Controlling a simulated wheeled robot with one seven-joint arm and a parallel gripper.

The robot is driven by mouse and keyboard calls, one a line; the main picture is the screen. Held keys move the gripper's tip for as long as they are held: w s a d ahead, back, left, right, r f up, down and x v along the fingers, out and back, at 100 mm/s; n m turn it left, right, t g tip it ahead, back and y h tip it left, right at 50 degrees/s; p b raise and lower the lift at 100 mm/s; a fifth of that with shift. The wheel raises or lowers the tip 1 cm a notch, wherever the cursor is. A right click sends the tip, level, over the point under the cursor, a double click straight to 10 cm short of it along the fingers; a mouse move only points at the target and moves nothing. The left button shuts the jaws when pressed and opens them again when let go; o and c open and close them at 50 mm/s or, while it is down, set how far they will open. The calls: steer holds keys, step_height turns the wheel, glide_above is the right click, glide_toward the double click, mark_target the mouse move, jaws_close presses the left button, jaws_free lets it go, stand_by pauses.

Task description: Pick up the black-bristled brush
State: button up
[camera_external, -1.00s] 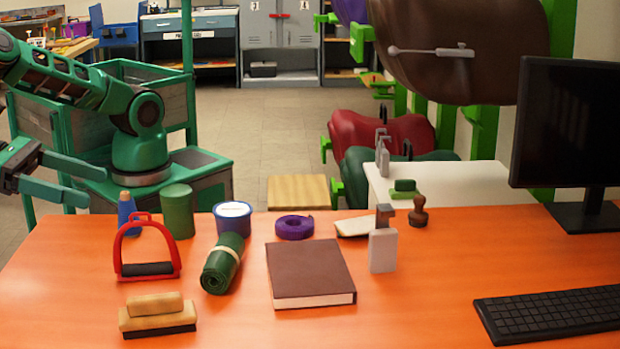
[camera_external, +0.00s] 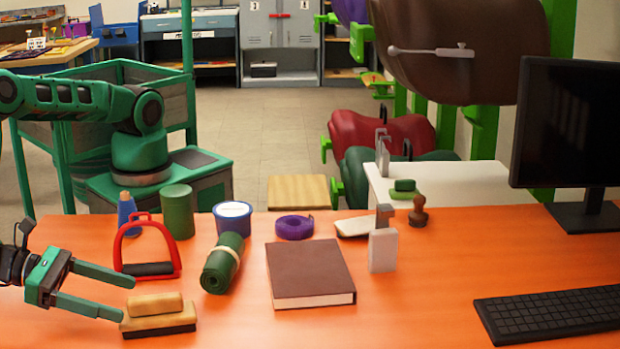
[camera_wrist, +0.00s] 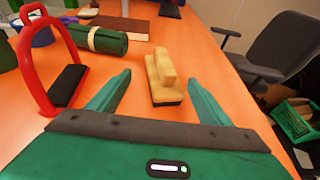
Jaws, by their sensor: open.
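The black-bristled brush (camera_external: 158,315) lies bristles down at the front left of the orange table. It has a tan wooden body with a raised grip, and a dark bristle strip shows along its lower edge. My gripper (camera_external: 128,299) is open and empty, low over the table at the brush's left end. In the wrist view the brush (camera_wrist: 164,80) lies ahead of the gap between the two green fingers (camera_wrist: 157,98). Whether a fingertip touches the brush, I cannot tell.
A red stirrup (camera_external: 150,247) stands just behind my gripper. A rolled green bandage (camera_external: 221,264) lies right of the brush, with a brown book (camera_external: 308,274) beyond it. A keyboard (camera_external: 550,312) lies at the right. The tabletop between the brush and the keyboard is clear in front.

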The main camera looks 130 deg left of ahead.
mark_target(182, 310)
steer(key=x, duration=0.3)
steer(key=shift+r+x, duration=0.2)
steer(key=shift+x, duration=1.1)
steer(key=shift+r+x, duration=0.15)
steer(key=shift+x, duration=1.15)
steer(key=c, duration=1.2)
